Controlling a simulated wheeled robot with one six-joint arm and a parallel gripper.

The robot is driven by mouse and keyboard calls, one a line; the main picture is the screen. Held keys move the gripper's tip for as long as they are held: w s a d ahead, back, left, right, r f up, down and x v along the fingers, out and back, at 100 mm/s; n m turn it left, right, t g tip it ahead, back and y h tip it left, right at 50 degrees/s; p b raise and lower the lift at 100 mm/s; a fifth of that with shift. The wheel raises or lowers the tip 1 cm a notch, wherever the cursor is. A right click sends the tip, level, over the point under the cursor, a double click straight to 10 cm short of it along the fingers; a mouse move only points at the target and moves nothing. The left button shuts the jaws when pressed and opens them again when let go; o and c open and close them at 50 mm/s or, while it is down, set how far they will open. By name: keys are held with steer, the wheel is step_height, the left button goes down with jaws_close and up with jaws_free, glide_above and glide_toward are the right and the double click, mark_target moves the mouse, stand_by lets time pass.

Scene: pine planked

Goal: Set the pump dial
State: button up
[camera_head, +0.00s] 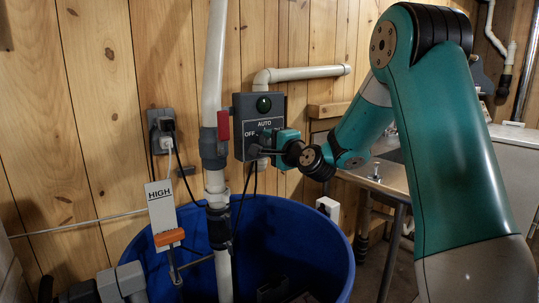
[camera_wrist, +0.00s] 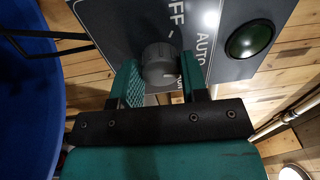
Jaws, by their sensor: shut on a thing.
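The pump dial is a dark round knob (camera_wrist: 159,66) on the face of a grey control box (camera_head: 240,112). In the wrist view the knob sits between the two teal fingers of my gripper (camera_wrist: 163,84), which is shut on it. In the head view my gripper (camera_head: 266,146) reaches the box from the right and hides most of the knob. The box reads AUTO and OFF, each near a tick mark; a third label is partly hidden behind a finger. I cannot make out where the knob points. A dark green round lamp (camera_head: 263,104) is above the labels; it also shows in the wrist view (camera_wrist: 250,40).
A white vertical pipe (camera_head: 213,70) with a red valve handle (camera_head: 223,125) stands just left of the box. A blue tub (camera_head: 300,225) is below. A HIGH level sign (camera_head: 160,200) with an orange marker and a wall outlet are at left. A metal table is at right.

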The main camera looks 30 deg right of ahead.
steer(key=n+b, duration=0.5)
steer(key=shift+f+b, duration=0.35)
steer(key=shift+f, duration=0.05)
steer(key=shift+d+r+n+y+b, duration=0.1)
steer(key=shift+n+y+b, duration=0.2)
steer(key=shift+n+b, duration=2.3)
steer(key=shift+d+r+n+y+b, duration=0.1)
steer(key=shift+n+y+b, duration=0.2)
steer(key=shift+n+b, duration=2.3)
steer(key=shift+r+b, duration=0.1)
steer(key=shift+b, duration=0.3)
steer(key=o, duration=0.9)
